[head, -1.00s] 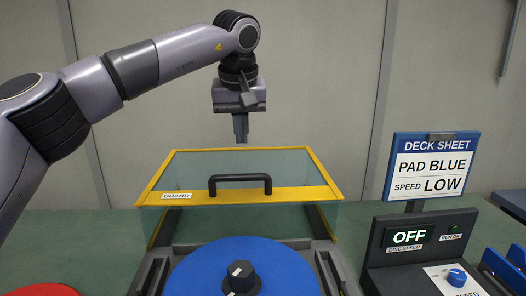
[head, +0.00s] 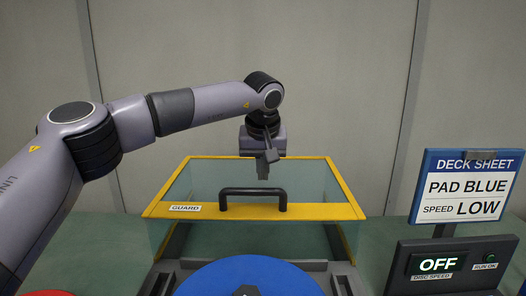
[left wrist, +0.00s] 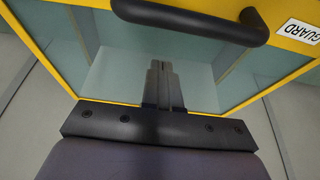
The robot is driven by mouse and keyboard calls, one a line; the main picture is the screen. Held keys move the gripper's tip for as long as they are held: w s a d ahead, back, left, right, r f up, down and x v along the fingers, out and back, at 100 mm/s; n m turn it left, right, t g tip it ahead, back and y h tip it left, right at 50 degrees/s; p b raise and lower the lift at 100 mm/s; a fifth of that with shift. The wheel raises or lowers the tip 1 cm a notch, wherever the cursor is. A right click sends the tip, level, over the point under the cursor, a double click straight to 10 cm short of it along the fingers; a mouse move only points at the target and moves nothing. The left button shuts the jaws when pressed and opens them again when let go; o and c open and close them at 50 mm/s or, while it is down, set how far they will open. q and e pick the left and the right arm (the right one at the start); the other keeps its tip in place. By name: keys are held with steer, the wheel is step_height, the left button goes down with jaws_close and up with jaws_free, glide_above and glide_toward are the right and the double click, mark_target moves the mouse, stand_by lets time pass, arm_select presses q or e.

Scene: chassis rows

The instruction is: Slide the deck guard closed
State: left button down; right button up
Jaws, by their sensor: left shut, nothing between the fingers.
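The deck guard (head: 185,210) is a clear box with a yellow frame and a GUARD label. It stands at the back of the deck, behind the blue disc (head: 250,280), which lies uncovered in front of it. Its black handle (head: 253,192) is on the front yellow bar and also shows in the left wrist view (left wrist: 190,22). My left gripper (head: 263,176) is shut and empty, pointing down just behind the handle, over the clear top. In the left wrist view its fingers (left wrist: 161,70) appear apart from the handle. My right gripper is not in view.
The deck sheet sign (head: 468,186) reads PAD BLUE, SPEED LOW. The control box (head: 445,266) at the right shows OFF. Dark rails (head: 160,280) flank the disc. A red disc (head: 45,293) shows at the lower left edge. Green table top is clear beside the guard.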

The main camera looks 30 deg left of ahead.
mark_target(263, 209)
arm_select(q)
steer(key=shift+s+d+f, duration=0.1)
steer(key=shift+s+d, duration=0.3)
steer(key=shift+s, duration=0.4)
steer(key=shift+s+d+f, duration=0.1)
steer(key=shift+s+d, duration=0.25)
steer(key=shift+s, duration=0.45)
